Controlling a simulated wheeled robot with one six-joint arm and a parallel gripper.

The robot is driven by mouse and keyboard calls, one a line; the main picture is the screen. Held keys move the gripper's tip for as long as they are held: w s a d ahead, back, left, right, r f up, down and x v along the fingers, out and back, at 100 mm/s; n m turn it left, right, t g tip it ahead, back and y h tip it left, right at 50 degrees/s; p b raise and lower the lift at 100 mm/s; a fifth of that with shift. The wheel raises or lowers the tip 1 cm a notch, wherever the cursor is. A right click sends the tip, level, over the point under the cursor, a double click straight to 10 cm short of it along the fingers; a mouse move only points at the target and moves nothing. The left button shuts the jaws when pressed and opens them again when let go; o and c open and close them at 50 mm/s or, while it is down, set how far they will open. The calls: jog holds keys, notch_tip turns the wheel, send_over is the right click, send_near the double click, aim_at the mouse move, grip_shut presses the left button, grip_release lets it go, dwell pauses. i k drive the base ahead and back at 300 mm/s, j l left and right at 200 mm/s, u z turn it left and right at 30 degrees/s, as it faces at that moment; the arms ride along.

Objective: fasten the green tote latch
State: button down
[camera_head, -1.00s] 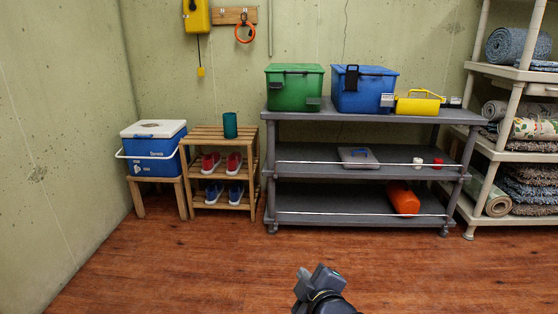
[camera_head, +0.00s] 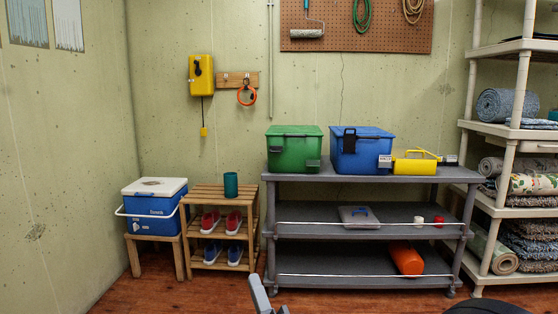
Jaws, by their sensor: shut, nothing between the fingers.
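The green tote (camera_head: 294,153) stands on the left end of the grey shelf's top, with its lid down. A dark latch piece (camera_head: 275,149) shows at its left front edge, and a small grey piece (camera_head: 312,165) is low on its front right. I cannot tell from here whether the latch is fastened. My gripper (camera_head: 262,294) is only partly in view at the bottom edge, low in front of the shelf and well apart from the tote. It is shut and holds nothing.
A blue tote (camera_head: 365,155) and a yellow tool (camera_head: 415,166) stand right of the green tote on the grey shelf (camera_head: 330,177). A wooden rack (camera_head: 205,194) and cooler (camera_head: 153,206) are left. A rug shelf (camera_head: 495,130) is right. The floor (camera_head: 180,298) in front is clear.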

aim_at(280, 148)
jog(key=i+j+z, duration=0.35)
jog(key=i+j, duration=0.25)
jog(key=i+j+z, duration=0.15)
jog(key=i+j, duration=0.15)
jog(key=i+j+z, duration=0.15)
jog(key=j, duration=0.25)
jog(key=i+j+z, duration=0.15)
jog(key=i+j, duration=0.15)
jog(key=j, duration=0.15)
jog(key=i+j+z, duration=0.2)
jog(key=j, duration=0.2)
